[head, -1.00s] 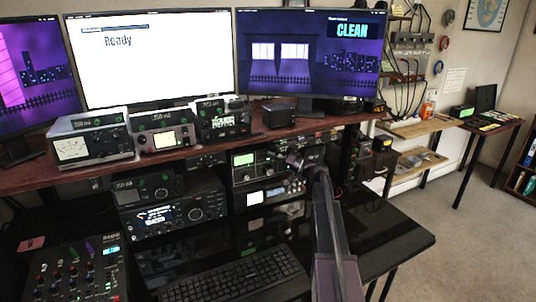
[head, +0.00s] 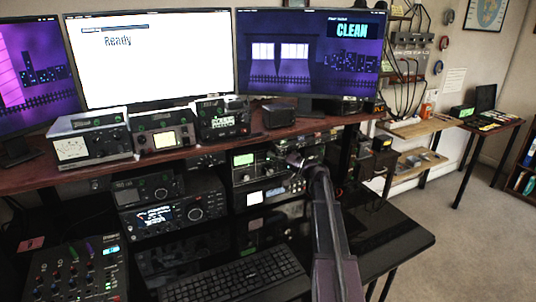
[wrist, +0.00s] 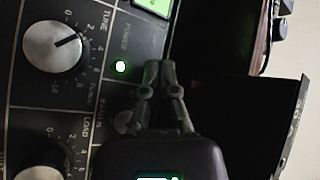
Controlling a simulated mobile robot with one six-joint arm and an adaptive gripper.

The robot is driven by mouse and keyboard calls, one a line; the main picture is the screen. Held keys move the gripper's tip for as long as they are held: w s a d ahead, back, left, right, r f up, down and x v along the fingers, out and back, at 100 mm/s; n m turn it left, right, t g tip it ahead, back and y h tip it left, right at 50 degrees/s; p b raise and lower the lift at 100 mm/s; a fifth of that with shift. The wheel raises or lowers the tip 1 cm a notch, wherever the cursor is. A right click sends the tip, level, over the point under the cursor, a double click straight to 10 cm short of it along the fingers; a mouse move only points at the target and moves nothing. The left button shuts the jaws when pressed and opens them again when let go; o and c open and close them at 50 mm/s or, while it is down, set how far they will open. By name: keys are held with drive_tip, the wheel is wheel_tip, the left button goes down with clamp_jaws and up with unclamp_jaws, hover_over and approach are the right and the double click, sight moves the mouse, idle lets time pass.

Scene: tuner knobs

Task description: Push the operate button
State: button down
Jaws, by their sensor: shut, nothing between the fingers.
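The wrist view shows a dark panel with a silver TUNE knob (wrist: 55,45), a LOAD knob (wrist: 42,160) and a small white lit spot (wrist: 120,66). Part of a green display (wrist: 152,6) shows at the top. I cannot make out an operate label; my gripper covers part of the panel's right side. My gripper (wrist: 159,68) is shut and empty, its tips just right of the lit spot, near the panel's right edge. I cannot tell whether they touch the panel. In the head view my gripper (head: 292,160) is in front of the green-display unit (head: 243,160).
The unit stands under a dark red shelf (head: 30,178) bearing meters and radios. A keyboard (head: 235,279) and a mixer (head: 76,275) lie in front. The black desk's right part (head: 400,240) is clear. In the wrist view, a dark gap lies right of the panel.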

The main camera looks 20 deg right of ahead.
drive_tip(key=shift+s, duration=0.35)
drive_tip(key=shift+s, duration=0.15)
drive_tip(key=s, duration=0.5)
drive_tip(key=shift+s+d, duration=0.1)
drive_tip(key=shift+s, duration=0.25)
idle(0.3)
drive_tip(key=shift+s, duration=0.1)
idle(0.5)
